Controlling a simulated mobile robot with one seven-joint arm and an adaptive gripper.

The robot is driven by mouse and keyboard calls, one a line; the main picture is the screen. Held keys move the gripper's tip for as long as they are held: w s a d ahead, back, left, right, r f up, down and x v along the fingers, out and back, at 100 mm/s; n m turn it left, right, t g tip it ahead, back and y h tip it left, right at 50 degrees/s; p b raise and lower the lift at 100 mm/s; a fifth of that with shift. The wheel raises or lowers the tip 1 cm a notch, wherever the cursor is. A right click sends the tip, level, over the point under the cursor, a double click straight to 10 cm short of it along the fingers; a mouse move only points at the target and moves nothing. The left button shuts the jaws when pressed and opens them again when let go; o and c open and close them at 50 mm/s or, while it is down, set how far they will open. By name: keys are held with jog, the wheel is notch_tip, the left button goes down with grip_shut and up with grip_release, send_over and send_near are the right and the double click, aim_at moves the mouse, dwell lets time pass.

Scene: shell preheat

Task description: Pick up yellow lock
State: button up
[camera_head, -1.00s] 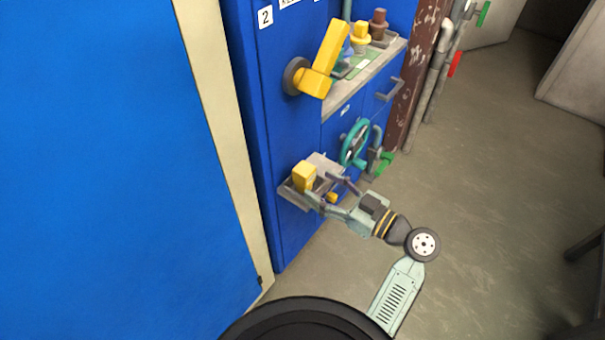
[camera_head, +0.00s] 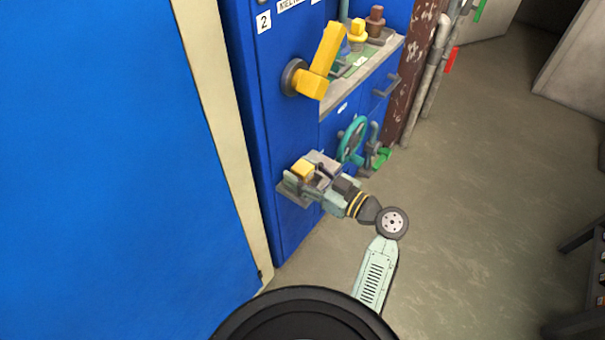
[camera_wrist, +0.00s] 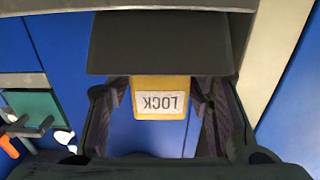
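The yellow lock (camera_head: 303,168) is a small block at the grey bracket (camera_head: 292,194) on the blue cabinet's front. In the wrist view the lock (camera_wrist: 160,97) shows a white label reading LOCK, upside down. A dark block hides the area above it. My gripper (camera_head: 311,179) is at the bracket, right at the lock. In the wrist view its dark fingers (camera_wrist: 160,108) stand on the left and right sides of the lock, very close to it. The fingers look open around it; contact is not clear.
A large yellow handle (camera_head: 322,65) sticks out of the blue cabinet (camera_head: 256,95) above the lock. A teal handwheel (camera_head: 352,140) is close by on the right. A blue panel (camera_head: 100,170) fills the left. Floor on the right (camera_head: 480,200) is clear.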

jog(key=c, duration=1)
jog(key=shift+o, duration=0.2)
jog(key=shift+r, duration=0.1)
